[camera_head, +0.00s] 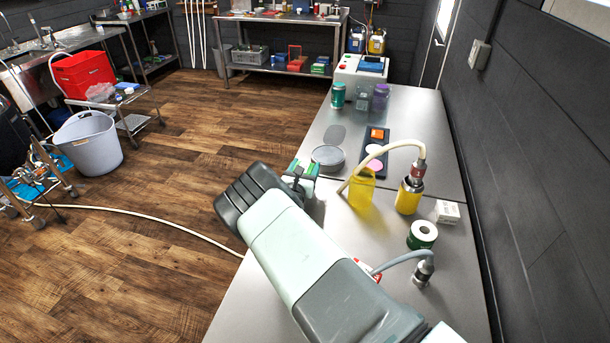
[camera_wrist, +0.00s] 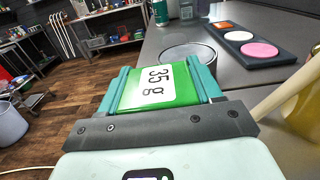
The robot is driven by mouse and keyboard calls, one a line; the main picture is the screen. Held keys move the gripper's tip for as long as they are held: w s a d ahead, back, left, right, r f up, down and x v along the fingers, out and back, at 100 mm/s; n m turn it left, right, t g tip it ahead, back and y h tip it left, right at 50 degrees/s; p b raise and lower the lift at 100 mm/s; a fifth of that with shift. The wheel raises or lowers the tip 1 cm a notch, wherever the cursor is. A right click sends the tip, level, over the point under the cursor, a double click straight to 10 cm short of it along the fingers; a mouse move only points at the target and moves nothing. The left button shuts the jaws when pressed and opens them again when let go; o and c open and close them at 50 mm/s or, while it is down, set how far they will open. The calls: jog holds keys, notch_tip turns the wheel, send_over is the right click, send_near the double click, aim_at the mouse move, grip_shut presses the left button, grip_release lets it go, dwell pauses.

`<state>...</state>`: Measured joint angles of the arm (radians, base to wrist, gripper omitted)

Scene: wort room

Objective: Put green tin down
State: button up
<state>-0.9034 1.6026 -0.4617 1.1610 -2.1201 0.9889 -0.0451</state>
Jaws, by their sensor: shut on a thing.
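My gripper (camera_head: 303,172) is shut on the green tin (camera_wrist: 163,88), which has a white label reading "35 g" in the wrist view. In the head view the tin is mostly hidden by my arm, with a little green showing between the fingers. My gripper is near the left edge of the steel table (camera_head: 310,215). Whether the tin touches the table cannot be told. A round grey disc (camera_head: 328,156) lies on the table just beyond the gripper; it also shows in the wrist view (camera_wrist: 187,53).
Floor lies left of the table.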

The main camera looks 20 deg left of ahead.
jog(key=shift+f, duration=1.2)
jog(key=shift+f, duration=0.1)
jog(key=o, duration=1.1)
jog(key=s, duration=1.2)
